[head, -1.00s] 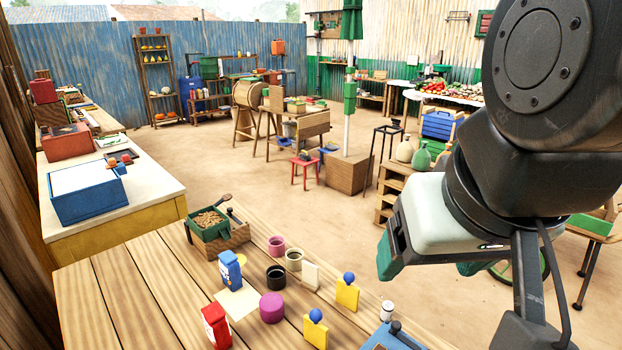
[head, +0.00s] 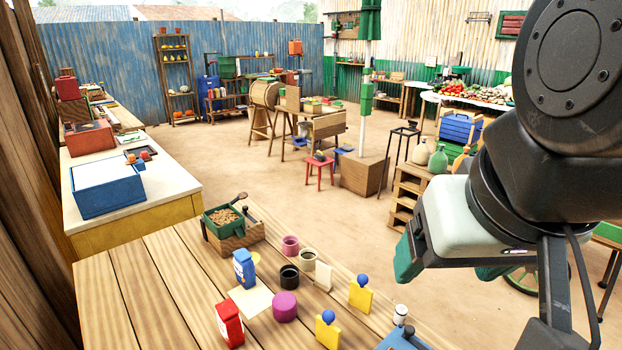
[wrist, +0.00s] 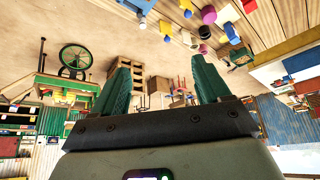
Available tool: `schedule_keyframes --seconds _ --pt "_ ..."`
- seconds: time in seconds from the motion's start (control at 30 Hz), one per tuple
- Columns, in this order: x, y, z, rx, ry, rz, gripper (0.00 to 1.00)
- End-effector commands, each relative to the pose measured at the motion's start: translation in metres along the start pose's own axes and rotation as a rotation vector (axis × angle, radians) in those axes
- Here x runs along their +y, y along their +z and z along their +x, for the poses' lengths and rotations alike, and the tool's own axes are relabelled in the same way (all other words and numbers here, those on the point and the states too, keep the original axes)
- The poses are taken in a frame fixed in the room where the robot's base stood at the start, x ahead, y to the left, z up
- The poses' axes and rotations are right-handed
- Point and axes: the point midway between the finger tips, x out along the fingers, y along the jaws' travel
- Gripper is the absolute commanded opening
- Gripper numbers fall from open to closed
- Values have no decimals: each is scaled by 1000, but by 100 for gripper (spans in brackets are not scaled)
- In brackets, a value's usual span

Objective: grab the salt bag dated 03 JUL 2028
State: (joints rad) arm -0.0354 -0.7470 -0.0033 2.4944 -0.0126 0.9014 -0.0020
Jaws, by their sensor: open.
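Two small bags stand upright on the wooden table: a blue and white bag (head: 244,268) and a red and white bag (head: 229,324) nearer the front. Their printing is too small to read, so I cannot tell which date either bears. In the wrist view the blue bag (wrist: 232,32) and the red bag (wrist: 250,6) show near the upper right. My gripper (head: 450,270) is to the right of the bags, apart from them, with green fingers. The wrist view shows the fingers (wrist: 163,78) spread wide with nothing between them.
The plank table (head: 125,300) also holds a magenta pot (head: 285,307), a black cup (head: 289,277), a pink cup (head: 290,246), yellow stands with blue balls (head: 360,294) and a green-lined crate (head: 232,230). The table's left part is bare. A white counter with a blue box (head: 107,194) stands behind.

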Motion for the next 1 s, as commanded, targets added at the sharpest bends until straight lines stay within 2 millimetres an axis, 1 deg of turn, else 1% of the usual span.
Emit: schedule_keyframes --seconds 0.07,0.13,0.17,0.23,0.27,0.37,0.4,0.47,0.5,0.57,0.6,0.67,0.7,0.73,0.8,0.87,0.9,0.97,1.0 --pt "0 0 0 0 1 -1 76" --pt "0 -5 4 3 5 -12 76" --pt "0 -9 7 7 8 -22 76" --pt "-1 -24 19 21 20 -59 76" --pt "-2 -32 26 30 25 -81 76" --pt "-9 -65 58 72 37 -180 76" --pt "-14 -79 73 93 38 -229 76" --pt "-23 -98 97 127 32 -299 76" --pt "-31 -109 113 149 23 -345 76" --pt "-43 -123 137 185 4 -414 76" --pt "-53 -131 154 209 -14 -456 76" --pt "-69 -140 179 247 -46 -518 76" --pt "-80 -145 196 273 -71 -558 76" --pt "-89 -148 208 295 -92 -584 76" --pt "-111 -150 236 344 -147 -641 76" --pt "-131 -149 258 389 -199 -682 76" --pt "-145 -147 273 420 -236 -702 76" --pt "-166 -141 292 469 -295 -727 76" --pt "-179 -136 304 502 -335 -737 76"
